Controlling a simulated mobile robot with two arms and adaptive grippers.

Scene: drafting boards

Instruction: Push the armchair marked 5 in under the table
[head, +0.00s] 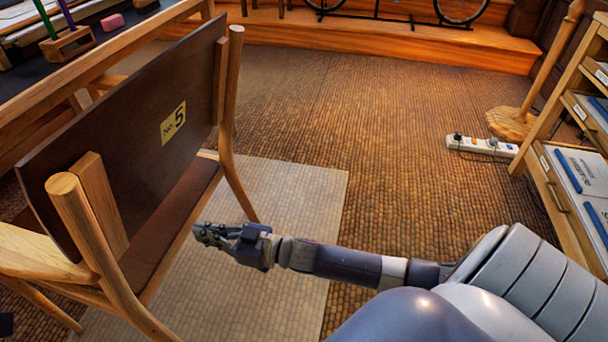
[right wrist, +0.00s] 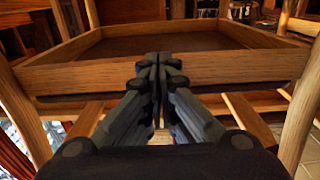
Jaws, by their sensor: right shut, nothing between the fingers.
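The armchair marked 5 (head: 135,140) has a pale wooden frame and a dark brown back with a yellow "No. 5" label. It stands at the left in the head view, its back towards me. The table (head: 105,62) is beyond it at the upper left. The chair back hides how far the seat reaches under the table. My right gripper (head: 200,234) is shut and empty, low behind the chair. In the right wrist view its fingertips (right wrist: 155,62) face the chair's rear seat rail (right wrist: 230,70); I cannot tell if they touch.
A wooden holder with pens (head: 68,43) and a pink block (head: 112,22) are on the table. A pale floor patch (head: 300,210) lies by the chair. A power strip (head: 482,146), a wooden stand (head: 512,123) and a shelf unit (head: 548,180) are at the right. The middle floor is clear.

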